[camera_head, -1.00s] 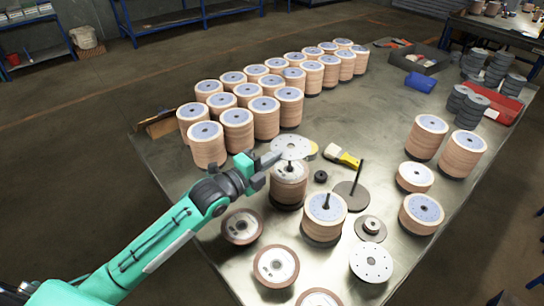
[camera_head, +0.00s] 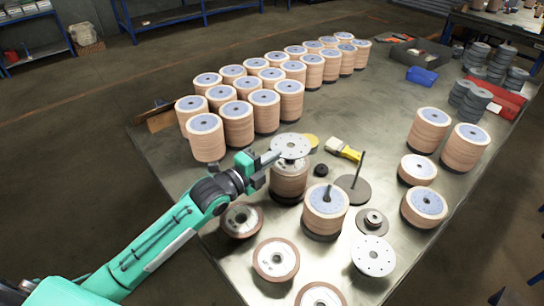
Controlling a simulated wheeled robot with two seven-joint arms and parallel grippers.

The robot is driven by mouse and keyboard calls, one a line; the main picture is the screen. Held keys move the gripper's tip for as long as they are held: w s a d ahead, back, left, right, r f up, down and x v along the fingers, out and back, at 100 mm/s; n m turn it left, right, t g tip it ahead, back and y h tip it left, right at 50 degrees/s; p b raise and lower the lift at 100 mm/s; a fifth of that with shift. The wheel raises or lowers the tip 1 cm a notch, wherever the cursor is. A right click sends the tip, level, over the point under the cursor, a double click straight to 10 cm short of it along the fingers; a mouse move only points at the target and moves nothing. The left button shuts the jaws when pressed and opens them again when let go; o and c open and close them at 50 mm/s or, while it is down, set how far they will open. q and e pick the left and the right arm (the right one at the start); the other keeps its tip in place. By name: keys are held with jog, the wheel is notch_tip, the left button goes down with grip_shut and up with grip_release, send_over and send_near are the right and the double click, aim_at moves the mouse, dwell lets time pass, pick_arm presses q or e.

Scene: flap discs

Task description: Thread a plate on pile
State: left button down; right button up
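My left gripper (camera_head: 272,159) is shut on the edge of a pale round plate (camera_head: 290,145) with small holes. It holds the plate roughly level just above a pile of discs (camera_head: 289,182). The plate and gripper hide part of the pile's top, and I cannot see the pile's rod tip or whether it is in the plate's hole. A second pile (camera_head: 325,216) with a rod sticking up stands in front and to the right. Another plate (camera_head: 373,256) lies flat near the front edge. My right gripper is not in view.
A bare rod on a round base (camera_head: 353,188), a brush (camera_head: 343,150) and a small black knob (camera_head: 321,170) are close by. Rows of tall disc stacks (camera_head: 238,125) stand behind. Shorter stacks (camera_head: 424,207) are on the right. Brown-rimmed discs (camera_head: 276,260) lie in front.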

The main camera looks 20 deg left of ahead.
pick_arm(q)
jog(key=shift+f+b, duration=0.3)
jog(key=shift+f, duration=0.3)
jog(key=shift+f+b, duration=0.45)
jog(key=shift+f, duration=0.35)
jog(key=shift+f, duration=0.25)
